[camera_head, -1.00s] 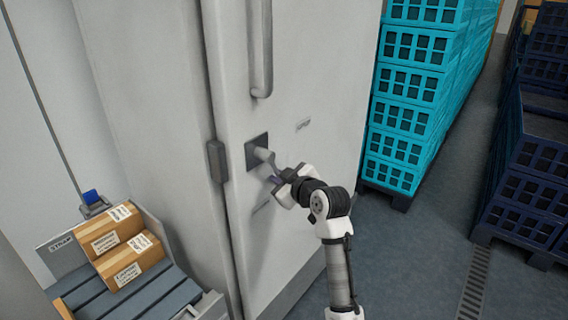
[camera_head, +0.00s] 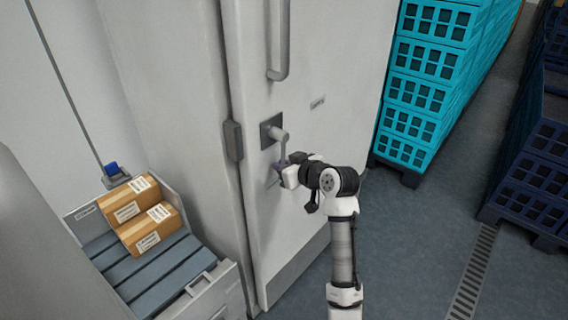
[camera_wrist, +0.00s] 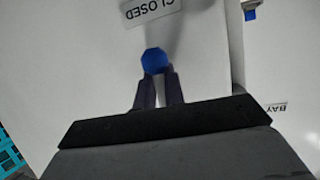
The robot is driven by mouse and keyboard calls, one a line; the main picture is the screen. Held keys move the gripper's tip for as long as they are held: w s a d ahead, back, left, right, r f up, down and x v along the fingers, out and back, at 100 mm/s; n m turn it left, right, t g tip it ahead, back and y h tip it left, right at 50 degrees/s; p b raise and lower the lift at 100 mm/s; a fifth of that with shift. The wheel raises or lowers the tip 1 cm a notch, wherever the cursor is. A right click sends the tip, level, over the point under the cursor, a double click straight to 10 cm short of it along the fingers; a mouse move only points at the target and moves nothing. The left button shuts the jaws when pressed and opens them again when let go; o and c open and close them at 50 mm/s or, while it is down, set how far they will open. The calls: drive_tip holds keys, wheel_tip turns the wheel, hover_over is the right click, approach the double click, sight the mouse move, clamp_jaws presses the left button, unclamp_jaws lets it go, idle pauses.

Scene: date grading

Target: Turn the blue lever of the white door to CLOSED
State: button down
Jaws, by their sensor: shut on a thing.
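The white door (camera_head: 345,60) stands upright in the head view, with the lever (camera_head: 281,143) on a dark square plate (camera_head: 270,130). The lever's shaft looks grey and points nearly straight down. Its blue end (camera_wrist: 154,60) shows in the wrist view between the fingertips of my gripper (camera_wrist: 158,88). A CLOSED label (camera_wrist: 152,9) shows upside down on the door just beyond the blue end. My gripper (camera_head: 285,172) is shut on the lever's lower end in the head view, which hides that end.
A long vertical handle (camera_head: 279,55) is above the lever. Turquoise crates (camera_head: 420,90) are stacked at right, dark blue crates (camera_head: 540,165) farther right. Floor between them is clear.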

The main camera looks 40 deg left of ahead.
drive_tip(key=shift+s+f, duration=0.1)
drive_tip(key=c, duration=1.5)
unclamp_jaws()
drive_tip(key=b+v, duration=0.3)
drive_tip(key=v, duration=1)
drive_tip(key=shift+d, duration=0.4)
